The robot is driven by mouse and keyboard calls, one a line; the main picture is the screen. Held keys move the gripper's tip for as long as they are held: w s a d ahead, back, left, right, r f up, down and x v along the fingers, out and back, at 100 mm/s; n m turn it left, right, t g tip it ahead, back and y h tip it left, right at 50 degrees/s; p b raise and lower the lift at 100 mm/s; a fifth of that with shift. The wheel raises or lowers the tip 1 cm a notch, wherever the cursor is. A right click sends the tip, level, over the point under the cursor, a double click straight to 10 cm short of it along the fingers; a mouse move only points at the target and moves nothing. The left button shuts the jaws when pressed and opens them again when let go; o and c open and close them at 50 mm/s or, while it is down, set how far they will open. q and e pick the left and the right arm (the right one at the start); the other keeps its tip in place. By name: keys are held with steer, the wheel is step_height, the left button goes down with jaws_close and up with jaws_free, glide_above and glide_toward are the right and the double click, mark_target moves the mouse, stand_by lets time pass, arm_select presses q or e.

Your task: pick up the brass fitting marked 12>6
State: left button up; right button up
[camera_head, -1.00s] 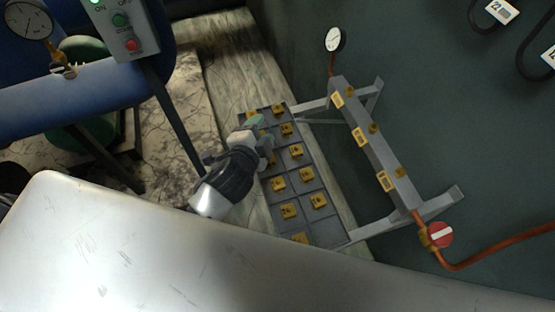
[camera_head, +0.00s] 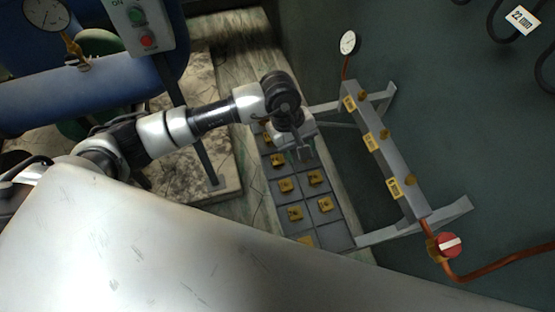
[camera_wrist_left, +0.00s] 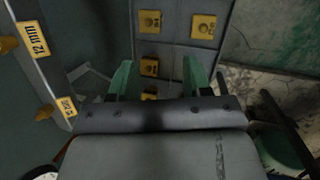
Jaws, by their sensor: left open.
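Several square brass fittings lie in the compartments of a grey tray (camera_head: 337,222), among them one at the middle left (camera_head: 286,185) and one at the middle right (camera_head: 316,177). Their markings are too small to read, so I cannot tell which is 12>6. My left gripper (camera_head: 305,153) is over the upper part of the tray and hides the fittings there. In the left wrist view its green fingers (camera_wrist_left: 158,76) are apart. A brass fitting (camera_wrist_left: 149,66) shows between them, with another partly hidden nearer the gripper body. Nothing is held. My right gripper is not in view.
A grey manifold (camera_head: 380,150) with brass fittings and yellow labels stands right of the tray; one label (camera_wrist_left: 33,38) reads 12 mm. A gauge (camera_head: 348,42) and a red valve (camera_head: 450,244) are at its ends. A blue tank (camera_head: 70,100) is at left.

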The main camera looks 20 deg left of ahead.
mark_target(277, 157)
arm_select(q)
steer(key=a+y, duration=0.1)
steer(key=a, duration=0.1)
steer(key=w+a+y, duration=0.1)
steer(key=w+a+m+y, duration=0.1)
steer(key=a, duration=0.1)
steer(key=shift+a+f+t+y, duration=0.1)
steer(key=shift+a+t+y, duration=0.2)
step_height(277, 157, down, 5)
steer(key=shift+r+p, duration=0.2)
steer(key=shift+p, duration=0.4)
steer(key=f, duration=0.1)
steer(key=f+p, duration=0.1)
steer(key=f, duration=0.1)
steer(key=f+p, duration=0.1)
steer(key=shift+s+f, duration=0.25)
steer(key=shift+f, duration=0.65)
steer(key=c, duration=0.8)
steer(key=shift+o, duration=0.2)
steer(key=shift+r, duration=0.1)
